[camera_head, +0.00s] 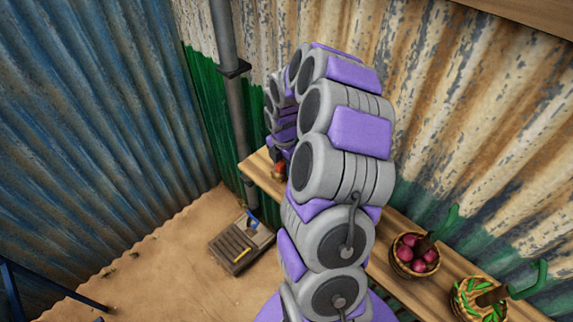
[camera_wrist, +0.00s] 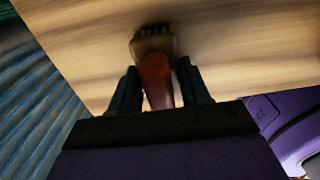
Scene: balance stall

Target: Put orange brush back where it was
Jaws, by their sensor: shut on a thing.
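The orange brush (camera_wrist: 156,78) is in the wrist view, its reddish-orange handle between my gripper's (camera_wrist: 159,82) dark fingers. My gripper is shut on the handle. I cannot tell whether the brush touches the bench. In the head view my arm hides most of the gripper, and only a small orange-red part of the brush (camera_head: 279,172) shows near the far left end of the bench (camera_head: 257,174).
A basket of dark red produce (camera_head: 415,255) and a basket of green produce (camera_head: 478,299) stand on the bench at right. A grey tray-like box (camera_head: 241,245) lies on the sandy floor. A grey pole (camera_head: 233,80) and corrugated walls stand close behind the bench.

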